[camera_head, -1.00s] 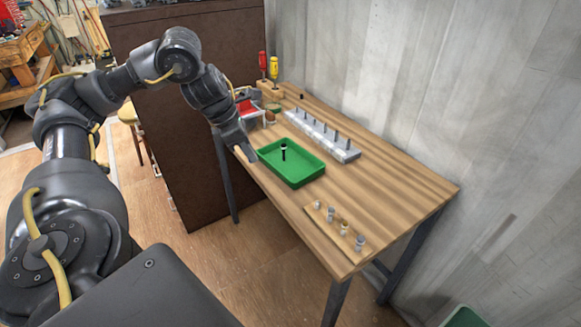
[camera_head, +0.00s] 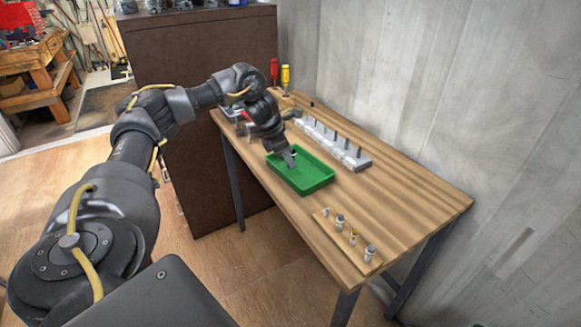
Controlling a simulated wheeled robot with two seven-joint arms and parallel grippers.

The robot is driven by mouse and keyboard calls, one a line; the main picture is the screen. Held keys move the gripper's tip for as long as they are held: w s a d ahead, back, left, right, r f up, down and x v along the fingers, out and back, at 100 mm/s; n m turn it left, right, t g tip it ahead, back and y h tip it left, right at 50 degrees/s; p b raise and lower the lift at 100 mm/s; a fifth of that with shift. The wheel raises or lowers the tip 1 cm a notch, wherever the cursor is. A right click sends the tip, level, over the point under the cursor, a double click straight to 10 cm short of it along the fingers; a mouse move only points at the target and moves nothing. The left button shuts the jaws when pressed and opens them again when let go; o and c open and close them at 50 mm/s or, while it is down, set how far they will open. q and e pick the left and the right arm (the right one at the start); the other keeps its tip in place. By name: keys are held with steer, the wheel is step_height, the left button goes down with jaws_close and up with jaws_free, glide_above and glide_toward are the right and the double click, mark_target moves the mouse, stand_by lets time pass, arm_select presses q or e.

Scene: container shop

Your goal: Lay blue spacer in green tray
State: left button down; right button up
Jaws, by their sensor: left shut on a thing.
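The green tray (camera_head: 318,184) lies on the workbench, left of its middle. My left gripper (camera_head: 291,161) points down into the back left part of the tray, its fingers shut on the small dark piece with a white ring that stood there. The fingers hide most of this piece, and its colour cannot be checked. No clearly blue spacer shows; several small pieces stand on a wooden strip at the bench's front, two with grey-blue tops, one of them a grey-blue-topped piece (camera_head: 370,253). My right gripper is out of view.
The wooden bench (camera_head: 400,200) is clear right of the tray. A grey rack with several upright pegs (camera_head: 356,161) stands behind it. Red (camera_head: 274,71) and yellow (camera_head: 286,78) screwdrivers stand at the far end. A brown cabinet (camera_head: 200,60) is left; a grey wall is right.

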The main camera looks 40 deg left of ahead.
mark_target(290, 176)
arm_select(q)
steer(key=shift+w+f, duration=0.25)
step_height(290, 176, down, 3)
steer(key=shift+a+f, duration=0.1)
steer(key=shift+f, duration=0.05)
steer(key=c, duration=1.5)
jaws_free()
